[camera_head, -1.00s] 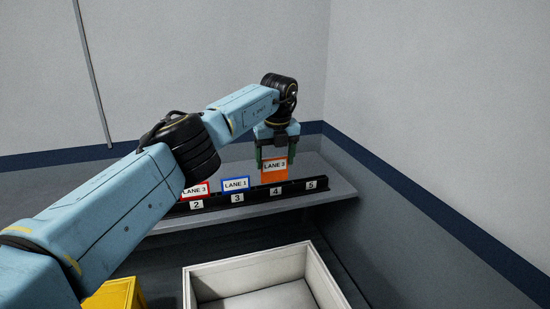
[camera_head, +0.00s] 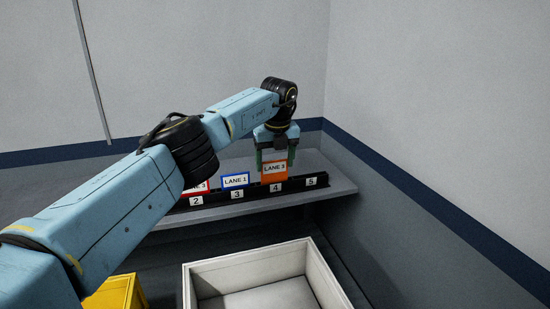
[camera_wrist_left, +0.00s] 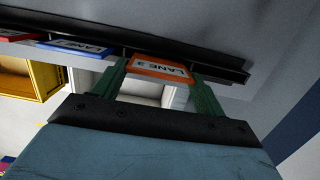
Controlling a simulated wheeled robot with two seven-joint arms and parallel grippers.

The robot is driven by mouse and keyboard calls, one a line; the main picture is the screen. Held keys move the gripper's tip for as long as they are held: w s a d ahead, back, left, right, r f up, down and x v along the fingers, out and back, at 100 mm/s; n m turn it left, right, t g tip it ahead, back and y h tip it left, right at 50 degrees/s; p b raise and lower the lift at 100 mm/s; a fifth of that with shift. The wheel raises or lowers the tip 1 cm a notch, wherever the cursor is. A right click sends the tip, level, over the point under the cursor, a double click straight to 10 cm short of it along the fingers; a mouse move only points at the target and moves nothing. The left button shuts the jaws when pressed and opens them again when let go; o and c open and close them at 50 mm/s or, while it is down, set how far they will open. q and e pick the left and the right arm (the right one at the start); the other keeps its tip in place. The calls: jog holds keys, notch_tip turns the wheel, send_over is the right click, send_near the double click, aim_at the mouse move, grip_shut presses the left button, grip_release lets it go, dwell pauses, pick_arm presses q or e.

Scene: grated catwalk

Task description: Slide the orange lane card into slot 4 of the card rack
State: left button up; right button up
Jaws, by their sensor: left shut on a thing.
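The orange lane card (camera_head: 274,178) stands upright in line with the plate marked 4 on the black card rack (camera_head: 256,193). Its lower edge meets the rack's front rail; I cannot tell how deep it sits. My left gripper (camera_head: 275,164) is shut on the card from above, one green finger at each side. The left wrist view also shows the orange card (camera_wrist_left: 160,69) between the fingers of the gripper (camera_wrist_left: 158,73), against the dark rack rail (camera_wrist_left: 215,69). My right gripper is not in view.
A blue-framed card (camera_head: 236,180) stands at slot 3 and a red-framed card (camera_head: 198,187) at slot 2, partly behind my arm. Slot 5 (camera_head: 311,181) is empty. The rack is on a grey shelf (camera_head: 330,177). A white open bin (camera_head: 318,273) and a yellow box (camera_head: 119,292) are below.

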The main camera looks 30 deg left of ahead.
pick_arm(q)
jog(key=shift+f, duration=1)
jog(key=o, duration=1.3)
jog(key=shift+o, duration=0.2)
jog(key=shift+r, duration=0.1)
jog(key=shift+r+p, duration=0.4)
jog(key=shift+r, duration=3.55)
jog(key=shift+f, duration=0.15)
